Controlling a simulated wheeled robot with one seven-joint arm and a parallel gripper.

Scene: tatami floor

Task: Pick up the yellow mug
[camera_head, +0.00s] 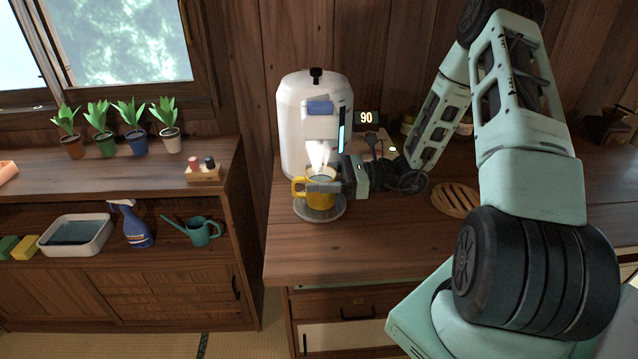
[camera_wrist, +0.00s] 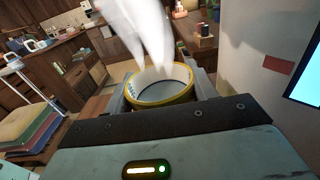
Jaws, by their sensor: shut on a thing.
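The yellow mug (camera_head: 319,196) stands upright at the grey round tray of the white dispenser (camera_head: 297,125), below its spout, with its handle to the left. White steam or liquid shows between the spout and the mug. My gripper (camera_head: 325,185) reaches in from the right and is shut on the mug, with a finger across its front. In the wrist view the mug's yellow rim and pale inside (camera_wrist: 162,85) sit between my fingers, and the white stream partly hides its far side. I cannot tell whether the mug touches the tray (camera_head: 320,212).
A display reading 90 (camera_head: 367,118) stands right of the dispenser. A round wooden trivet (camera_head: 455,199) lies on the counter to the right. The counter front is clear.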

